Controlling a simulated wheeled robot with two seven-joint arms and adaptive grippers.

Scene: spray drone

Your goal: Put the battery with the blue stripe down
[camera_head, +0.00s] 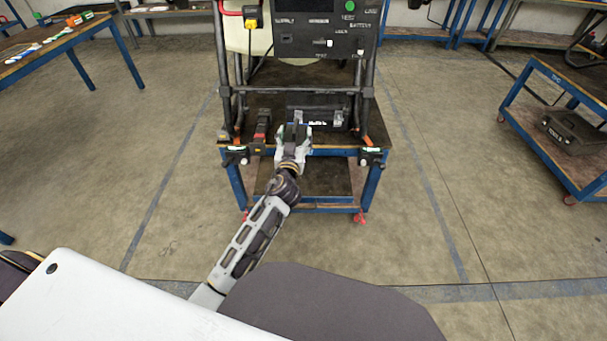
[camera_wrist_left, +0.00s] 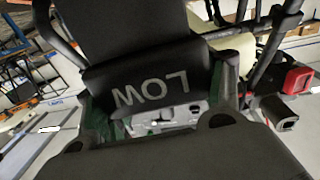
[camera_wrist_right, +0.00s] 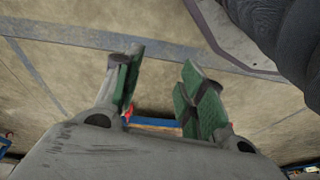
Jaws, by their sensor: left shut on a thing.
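My left gripper (camera_head: 293,133) is at the front of the cart in the head view, shut on a black block (camera_wrist_left: 150,75). In the left wrist view the block sits between the green finger pads, with the word LOW upside down on it. I take it as the battery; no blue stripe shows on the side I see. In the head view it is mostly hidden among dark things, so I cannot tell whether it touches the cart top. My right gripper (camera_wrist_right: 160,85) is open and empty over the floor, seen only in the right wrist view.
The blue-legged cart (camera_head: 344,151) carries a black case (camera_head: 333,104) and a red-and-black item (camera_head: 262,125). A dark control panel (camera_head: 325,45) on a tube frame rises above. Tables stand left and right; the floor between is clear.

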